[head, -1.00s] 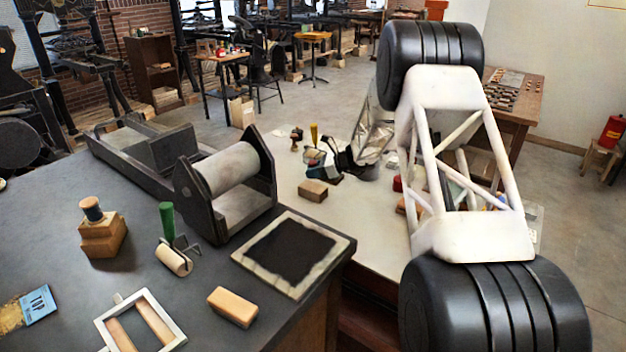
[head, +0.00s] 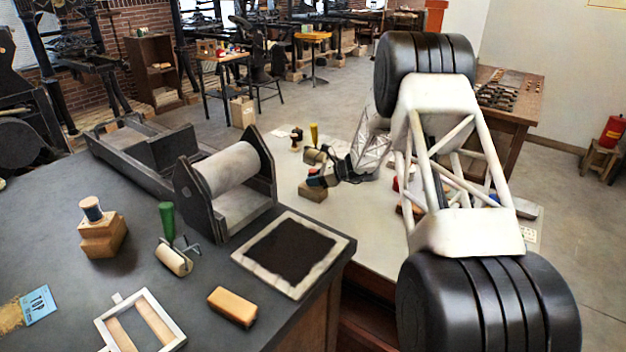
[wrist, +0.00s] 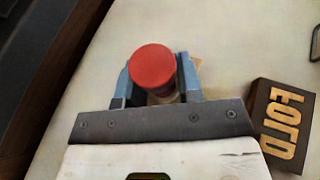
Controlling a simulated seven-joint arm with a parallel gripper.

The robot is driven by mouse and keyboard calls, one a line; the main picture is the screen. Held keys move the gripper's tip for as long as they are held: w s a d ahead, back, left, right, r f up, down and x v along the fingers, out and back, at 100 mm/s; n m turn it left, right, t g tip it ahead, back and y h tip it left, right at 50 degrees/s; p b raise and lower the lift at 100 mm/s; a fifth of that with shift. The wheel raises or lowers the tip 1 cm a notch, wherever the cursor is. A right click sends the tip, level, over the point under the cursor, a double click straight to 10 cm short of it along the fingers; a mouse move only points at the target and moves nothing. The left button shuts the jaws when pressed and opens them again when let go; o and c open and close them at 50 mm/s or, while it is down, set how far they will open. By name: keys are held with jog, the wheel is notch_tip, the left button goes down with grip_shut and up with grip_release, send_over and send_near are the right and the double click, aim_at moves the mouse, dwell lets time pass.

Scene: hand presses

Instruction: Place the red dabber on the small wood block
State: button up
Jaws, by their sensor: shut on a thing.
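The red dabber shows its round red top (wrist: 153,66) in the wrist view. My gripper (wrist: 155,84) is shut on it, with one blue-grey finger on each side. In the head view my gripper (head: 317,178) is at the small wood block (head: 312,193) on the pale table, right over it. The dabber's underside is hidden, so I cannot tell whether it touches the block. In the wrist view only a bit of tan shows behind the dabber, mostly covered by it and the fingers.
A dark block with raised wooden letters (wrist: 284,125) lies right of my gripper in the wrist view. The dark bench (head: 60,245) with the roller press (head: 225,185) is to the left.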

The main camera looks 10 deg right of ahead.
jog(key=shift+f, duration=0.15)
jog(key=o, duration=0.9)
jog(key=shift+o, duration=0.2)
jog(key=v, duration=1.2)
